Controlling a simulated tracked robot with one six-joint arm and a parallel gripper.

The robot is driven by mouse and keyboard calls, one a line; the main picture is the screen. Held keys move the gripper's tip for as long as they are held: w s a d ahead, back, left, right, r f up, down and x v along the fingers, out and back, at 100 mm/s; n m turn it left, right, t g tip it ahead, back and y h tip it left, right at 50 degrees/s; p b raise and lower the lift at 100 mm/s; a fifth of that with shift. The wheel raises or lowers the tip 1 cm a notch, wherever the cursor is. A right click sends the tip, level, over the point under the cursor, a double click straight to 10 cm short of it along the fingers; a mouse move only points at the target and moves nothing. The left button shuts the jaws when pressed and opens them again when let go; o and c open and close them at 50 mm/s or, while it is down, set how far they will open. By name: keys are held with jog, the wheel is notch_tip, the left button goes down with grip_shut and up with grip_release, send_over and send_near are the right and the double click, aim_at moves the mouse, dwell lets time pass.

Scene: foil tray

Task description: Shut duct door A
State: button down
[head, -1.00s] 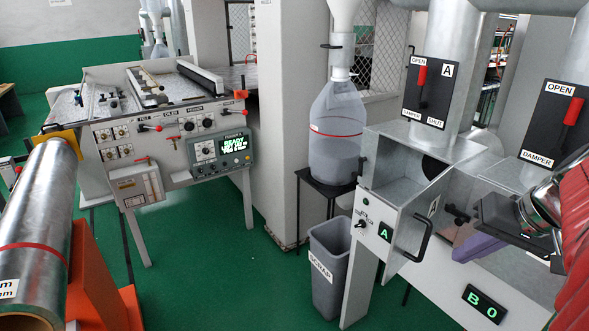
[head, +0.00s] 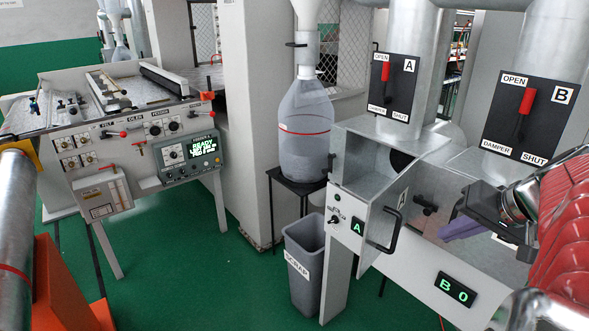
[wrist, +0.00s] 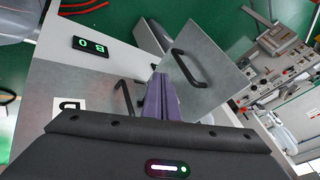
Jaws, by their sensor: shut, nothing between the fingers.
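Duct door A (head: 393,211) is a grey metal panel with a black bar handle, swung out from its duct box (head: 365,135), so the inside and a dark round hole show. In the wrist view the door (wrist: 212,82) stands just beyond and right of the fingertips, its handle (wrist: 187,68) facing the camera. My gripper (head: 447,236) has purple fingers, shut and empty, to the right of the door in the head view. In the wrist view my gripper (wrist: 160,78) appears close to the door's edge; I cannot tell whether they touch.
Door B (wrist: 80,90) lies flat in its front, with its own black handle (wrist: 128,97) near my fingers. Damper levers A (head: 385,70) and B (head: 526,100) point up at OPEN. A grey scrap bin (head: 305,265) stands left of the duct stand.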

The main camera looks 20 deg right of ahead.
aim_at(399, 220)
jog(key=w+a+f, duration=0.2)
jog(key=w+f, duration=0.4)
jog(key=w, duration=0.1)
jog(key=shift+w+a, duration=0.25)
jog(key=shift+a, duration=0.15)
jog(key=shift+w+a, duration=0.1)
jog(key=shift+a, duration=0.1)
